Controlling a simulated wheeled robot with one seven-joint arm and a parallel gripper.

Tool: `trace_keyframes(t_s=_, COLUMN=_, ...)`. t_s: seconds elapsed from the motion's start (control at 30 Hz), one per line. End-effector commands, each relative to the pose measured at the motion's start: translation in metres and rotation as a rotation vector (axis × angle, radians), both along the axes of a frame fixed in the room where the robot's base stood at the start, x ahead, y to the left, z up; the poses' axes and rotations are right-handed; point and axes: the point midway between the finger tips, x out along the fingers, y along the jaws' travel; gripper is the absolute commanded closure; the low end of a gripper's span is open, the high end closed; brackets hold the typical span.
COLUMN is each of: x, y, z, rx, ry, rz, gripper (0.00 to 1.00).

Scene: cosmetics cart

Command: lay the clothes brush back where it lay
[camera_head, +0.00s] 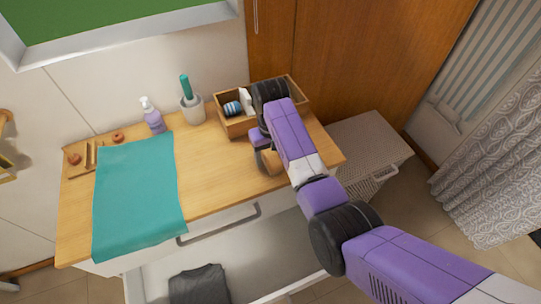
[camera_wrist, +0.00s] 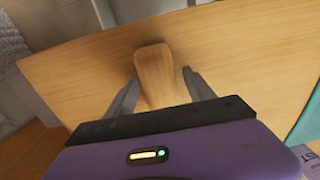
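The clothes brush (camera_wrist: 154,72) shows in the wrist view as a pale wooden piece with a rounded end, over the wooden cart top. My gripper (camera_wrist: 160,78) has one finger on each side of it, with narrow gaps visible between fingers and wood. The gripper looks open around the brush. In the head view my gripper (camera_head: 262,152) is low over the right part of the cart top (camera_head: 218,165), and a bit of the brush (camera_head: 274,161) shows beside it. The brush's underside is hidden.
A wooden box (camera_head: 236,127) with a striped roll stands behind my gripper. A cup with a green-handled item (camera_head: 192,108) and a pump bottle (camera_head: 153,118) stand farther left. A teal cloth (camera_head: 138,195) covers the left. An open drawer (camera_head: 245,262) is below; a wicker hamper (camera_head: 365,150) stands right.

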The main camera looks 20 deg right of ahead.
Motion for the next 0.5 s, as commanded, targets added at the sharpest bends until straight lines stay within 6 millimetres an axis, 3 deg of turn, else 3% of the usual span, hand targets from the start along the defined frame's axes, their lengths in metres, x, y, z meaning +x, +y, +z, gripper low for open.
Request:
trace_keyframes(t_s=0.27, x=0.000, y=0.000, z=0.007, rx=0.000, ry=-0.001, rz=0.000, gripper=0.37)
trace_keyframes(t_s=0.5, x=0.002, y=0.000, z=0.049, rx=0.000, ry=-0.006, rz=0.000, gripper=0.37)
